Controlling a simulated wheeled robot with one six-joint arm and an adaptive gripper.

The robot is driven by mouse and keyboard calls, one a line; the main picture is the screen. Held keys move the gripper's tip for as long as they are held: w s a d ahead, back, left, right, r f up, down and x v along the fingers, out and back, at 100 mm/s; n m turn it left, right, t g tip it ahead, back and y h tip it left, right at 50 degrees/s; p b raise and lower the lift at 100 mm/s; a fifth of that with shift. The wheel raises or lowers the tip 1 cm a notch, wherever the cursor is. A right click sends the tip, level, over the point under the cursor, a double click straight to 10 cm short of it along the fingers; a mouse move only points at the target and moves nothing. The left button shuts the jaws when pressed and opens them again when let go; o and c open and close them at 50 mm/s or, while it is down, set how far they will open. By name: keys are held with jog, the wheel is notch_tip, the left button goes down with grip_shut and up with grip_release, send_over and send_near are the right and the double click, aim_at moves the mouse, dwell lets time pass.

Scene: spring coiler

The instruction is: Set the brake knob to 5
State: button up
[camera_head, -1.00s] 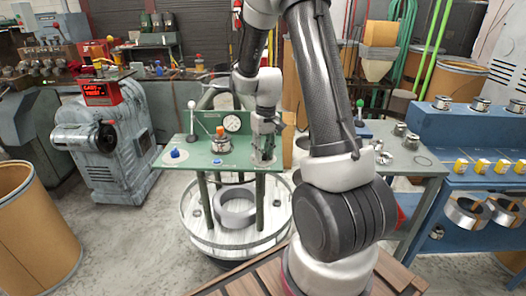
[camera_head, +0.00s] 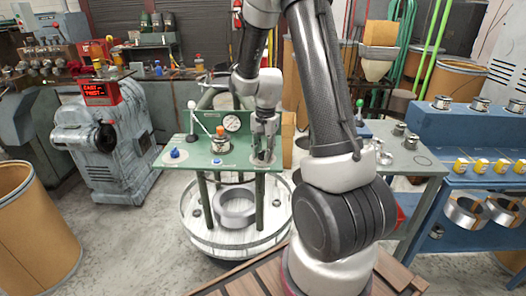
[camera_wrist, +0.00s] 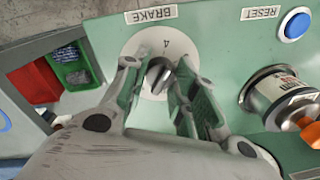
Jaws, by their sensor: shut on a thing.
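The brake knob (camera_wrist: 158,76) is a small dark knob with a light bar across it, on a round white dial (camera_wrist: 178,45) on the green panel. My gripper (camera_wrist: 160,84) is shut on the knob, one finger on each side, pointing down at the panel. In the head view my gripper (camera_head: 264,150) stands at the right end of the green panel (camera_head: 203,146) and hides the knob. The rest of the dial's marks are hidden.
A blue button (camera_wrist: 297,24) with a RESET label and a metal spool-like part with an orange top (camera_wrist: 285,95) sit beside the dial. A gauge (camera_head: 232,123) and a lever (camera_head: 198,124) stand on the panel. Red and green bins (camera_wrist: 75,68) lie off its other edge.

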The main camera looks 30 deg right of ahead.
jog(key=m, duration=0.6)
jog(key=shift+m, duration=0.3)
dwell(0.4)
jog(key=o, duration=1.1)
jog(key=shift+c, duration=0.2)
notch_tip(320, 180, up, 12)
jog(key=shift+s, duration=0.35)
